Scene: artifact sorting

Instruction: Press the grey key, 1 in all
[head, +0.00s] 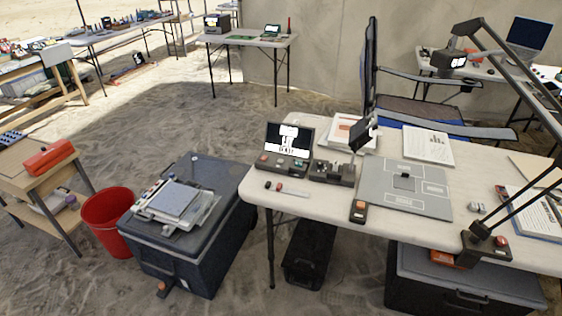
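A small dark console (283,162) with a raised black screen (290,138) stands near the left end of the long beige table. The screen shows white graphics and text too small to read for certain. A row of small keys runs along the console's front, one of them reddish and others greyish. Which one is the grey key is too small to tell. A small dark box with a red-orange button (359,211) lies at the table's front edge. Neither of my grippers is in view, and nothing of mine touches the console.
A lamp-like jointed arm (486,247) stands at the right. A dark crate (188,262) and red bucket (107,222) stand on sand left of the table.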

